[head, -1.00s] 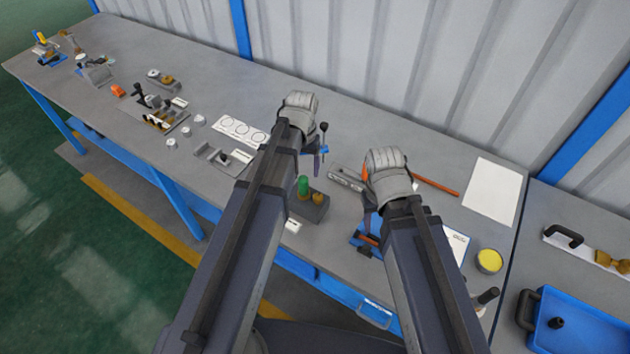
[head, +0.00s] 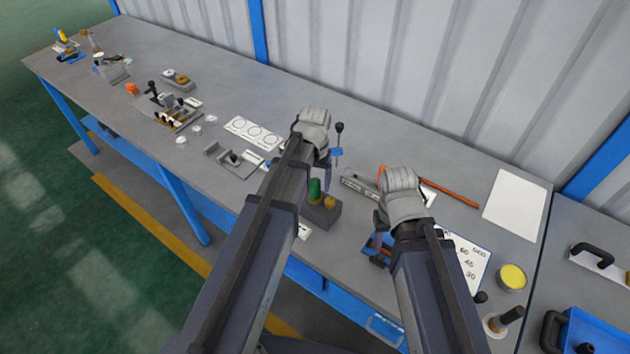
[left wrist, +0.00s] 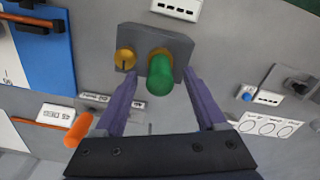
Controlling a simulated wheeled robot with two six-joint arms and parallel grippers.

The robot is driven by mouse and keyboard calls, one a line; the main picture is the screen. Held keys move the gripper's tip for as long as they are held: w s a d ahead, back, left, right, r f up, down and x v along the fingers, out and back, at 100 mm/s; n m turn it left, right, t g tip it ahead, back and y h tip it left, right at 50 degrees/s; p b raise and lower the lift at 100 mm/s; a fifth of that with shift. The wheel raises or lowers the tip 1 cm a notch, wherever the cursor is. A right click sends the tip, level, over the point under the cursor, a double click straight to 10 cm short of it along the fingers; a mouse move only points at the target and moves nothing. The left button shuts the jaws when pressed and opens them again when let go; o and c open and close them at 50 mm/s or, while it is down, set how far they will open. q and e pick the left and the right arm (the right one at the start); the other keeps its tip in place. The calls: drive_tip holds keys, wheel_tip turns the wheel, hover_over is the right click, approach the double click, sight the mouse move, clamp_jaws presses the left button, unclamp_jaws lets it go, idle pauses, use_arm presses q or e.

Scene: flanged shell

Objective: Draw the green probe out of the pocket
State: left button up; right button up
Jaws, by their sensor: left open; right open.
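The green probe (head: 314,190) stands upright in a dark grey block (head: 326,215), beside a yellow-brown round piece (head: 330,203). In the left wrist view the green probe (left wrist: 160,75) points toward the camera from the grey block (left wrist: 178,42), with the brass-coloured piece (left wrist: 126,60) to its left. My left gripper (left wrist: 158,80) is open, its two purple fingers reaching toward the block with the probe between their lines. I cannot tell whether they touch anything. My right gripper (head: 381,222) is open, mostly hidden behind its own wrist, over a blue holder (head: 375,246).
An orange-red rod (head: 450,192) and a white sheet (head: 515,206) lie at the right. A yellow-topped tin (head: 512,277) stands near a numbered card (head: 470,255). A card with circles (head: 254,133) and small fixtures lie left of my left arm. The back wall is close.

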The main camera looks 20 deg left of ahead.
use_arm(q)
drive_tip(key=shift+f, duration=0.55)
use_arm(e)
drive_tip(key=shift+f, duration=0.55)
use_arm(q)
clamp_jaws()
drive_tip(key=shift+r, duration=0.15)
use_arm(e)
drive_tip(key=shift+r, duration=0.1)
use_arm(q)
drive_tip(key=shift+r+p, duration=3.35)
drive_tip(key=shift+r, duration=0.1)
use_arm(e)
wheel_tip(320, 180, up, 7)
